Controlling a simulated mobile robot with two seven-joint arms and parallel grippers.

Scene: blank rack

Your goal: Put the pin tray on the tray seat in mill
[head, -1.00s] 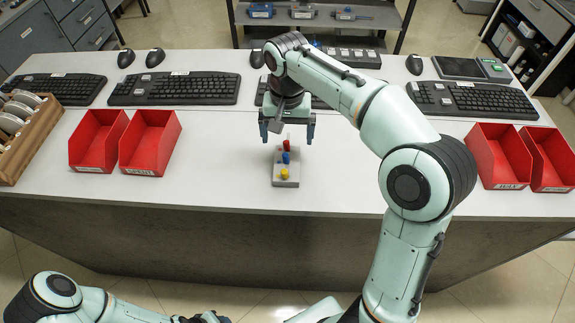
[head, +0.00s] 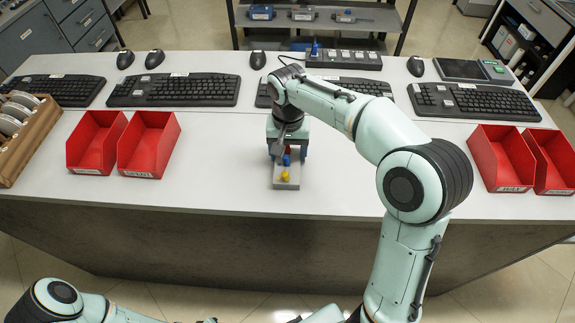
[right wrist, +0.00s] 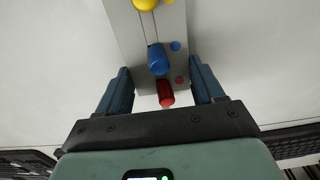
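The pin tray (head: 287,185) is a narrow grey block on the white table, with a red, a blue and a yellow pin standing on it in a row. It also shows in the right wrist view (right wrist: 128,28). My right gripper (head: 287,155) is over the far end of the tray, pointing down. In the right wrist view its open fingers (right wrist: 162,82) stand on either side of the tray around the red pin; I cannot tell whether they touch it. My left arm lies at the bottom left, its gripper out of view. I cannot make out a mill or a tray seat.
Red bins stand at left (head: 148,146) and right (head: 500,158). Keyboards (head: 174,89) and mice line the back, with a dark box with buttons (head: 344,59) behind. A wooden rack (head: 28,135) stands far left. The table around the tray is clear.

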